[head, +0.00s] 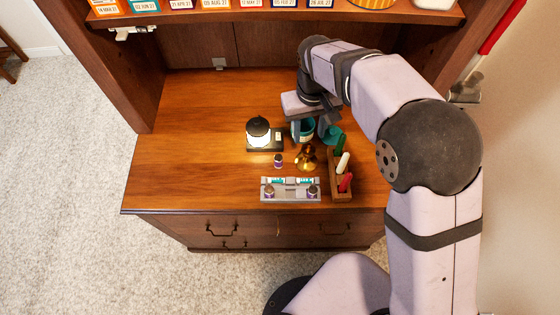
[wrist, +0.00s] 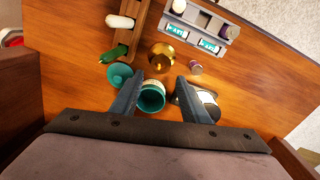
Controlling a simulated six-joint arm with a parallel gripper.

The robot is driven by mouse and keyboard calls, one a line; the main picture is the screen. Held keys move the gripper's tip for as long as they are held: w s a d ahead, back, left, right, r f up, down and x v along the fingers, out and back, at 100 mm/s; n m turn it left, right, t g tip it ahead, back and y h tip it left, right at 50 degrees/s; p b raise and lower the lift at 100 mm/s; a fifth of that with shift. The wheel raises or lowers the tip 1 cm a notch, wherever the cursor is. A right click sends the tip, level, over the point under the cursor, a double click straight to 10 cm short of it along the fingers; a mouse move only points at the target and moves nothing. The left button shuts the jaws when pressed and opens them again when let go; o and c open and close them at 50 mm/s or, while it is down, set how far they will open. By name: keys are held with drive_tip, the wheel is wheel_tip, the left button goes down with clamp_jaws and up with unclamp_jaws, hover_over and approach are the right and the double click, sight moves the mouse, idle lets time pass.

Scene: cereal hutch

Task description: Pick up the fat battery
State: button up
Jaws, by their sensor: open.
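A short dark cylinder with a purplish band (head: 278,160), which looks like a battery, stands on the wooden top between the lantern and the grey tray. It also shows in the wrist view (wrist: 196,69). The grey tray (head: 291,197) holds teal-labelled cells and a round upright cell at each end, the left one (head: 269,190) and the right one (head: 312,190). I cannot tell for certain which is the fat battery. My gripper (wrist: 160,92) is open, pointing down over a teal cup (wrist: 152,99), apart from all these cells. No object is held.
A lit lantern (head: 258,133) stands left of my gripper, partly behind a finger in the wrist view. A brass bell (head: 306,158), a teal piece (wrist: 118,75) and a wooden holder with coloured sticks (head: 341,189) crowd nearby. A shelf (head: 250,16) hangs above. The left top is clear.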

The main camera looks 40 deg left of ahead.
drive_tip(key=b, duration=0.2)
hover_over(278, 157)
drive_tip(key=f, duration=0.4)
drive_tip(key=shift+w+d+f, duration=0.15)
drive_tip(key=shift+w+f, duration=0.1)
drive_tip(key=shift+w, duration=0.1)
drive_tip(key=shift+s, duration=0.35)
drive_tip(key=shift+f+p, duration=1.15)
drive_tip(key=shift+f, duration=2.5)
clamp_jaws()
